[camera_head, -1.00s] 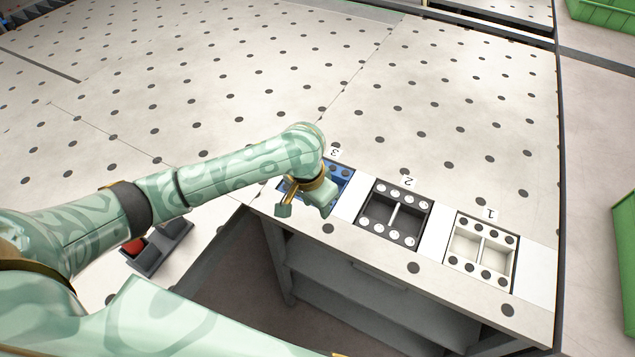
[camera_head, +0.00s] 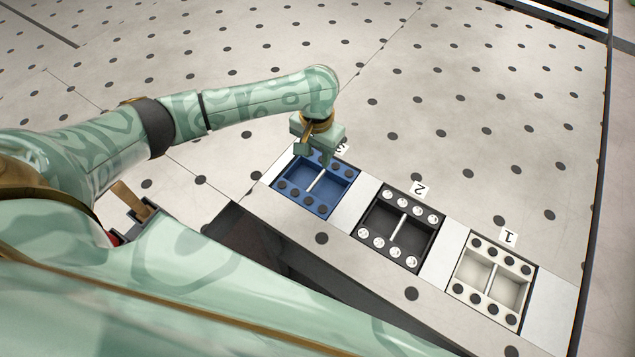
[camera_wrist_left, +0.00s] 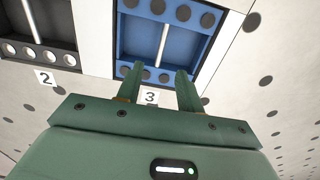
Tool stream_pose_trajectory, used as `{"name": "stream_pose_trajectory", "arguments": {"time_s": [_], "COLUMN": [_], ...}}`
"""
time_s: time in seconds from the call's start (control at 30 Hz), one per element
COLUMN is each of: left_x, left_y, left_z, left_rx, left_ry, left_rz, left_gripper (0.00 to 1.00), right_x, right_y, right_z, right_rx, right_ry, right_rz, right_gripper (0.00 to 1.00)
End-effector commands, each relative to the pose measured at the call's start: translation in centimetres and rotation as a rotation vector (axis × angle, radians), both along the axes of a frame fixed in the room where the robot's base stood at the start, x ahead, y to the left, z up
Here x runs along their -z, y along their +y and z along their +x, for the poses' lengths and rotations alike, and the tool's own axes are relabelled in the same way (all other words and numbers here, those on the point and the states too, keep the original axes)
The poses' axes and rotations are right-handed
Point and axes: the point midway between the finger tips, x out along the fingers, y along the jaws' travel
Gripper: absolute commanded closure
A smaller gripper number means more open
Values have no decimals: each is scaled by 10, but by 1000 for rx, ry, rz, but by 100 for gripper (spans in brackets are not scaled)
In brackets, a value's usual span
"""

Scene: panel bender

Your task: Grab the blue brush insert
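The blue brush insert (camera_head: 334,190) is a blue frame with round black dots along two sides and a white bar across its middle. It sits in the slot marked 3, at the left end of a row. My left gripper (camera_head: 318,155) is over the insert's far edge near the label 3, fingers pointing down. In the left wrist view, the gripper's two fingers (camera_wrist_left: 159,82) are apart with nothing between them, the label showing behind. The blue insert (camera_wrist_left: 140,38) lies just beyond the tips there; contact is not clear.
A black insert (camera_head: 366,222) with white dots sits at label 2 and a white insert (camera_head: 461,271) at label 1. White strips separate the slots. The dotted table top (camera_head: 450,120) behind is clear. A brown stick (camera_head: 128,196) stands at the left.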

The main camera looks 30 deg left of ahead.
Motion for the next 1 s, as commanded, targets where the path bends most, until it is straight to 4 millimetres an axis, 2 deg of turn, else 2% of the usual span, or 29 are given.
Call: {"name": "stream_pose_trajectory", "arguments": {"time_s": [0.03,0.13,0.23,0.47,0.7,0.97,1.0], "left_x": [18,38,51,65,105,107,107], "left_y": [-1,0,0,1,3,3,3], "left_z": [0,0,0,0,-1,0,0], "left_rx": [-2,-1,0,1,1,2,2], "left_ry": [2,2,0,-1,0,-3,-3], "left_rz": [-1,-1,-1,-1,0,0,0], "left_gripper": [63,63,63,63,63,63,74], "right_x": [10,17,21,25,43,43,43], "right_y": [0,0,0,1,3,4,4], "right_z": [-5,-9,-7,3,1,1,0], "right_rx": [0,-1,-1,0,1,1,0], "right_ry": [9,15,12,-3,2,3,3], "right_rz": [-1,-1,-1,2,4,5,5], "right_gripper": [100,100,100,100,100,100,100]}}
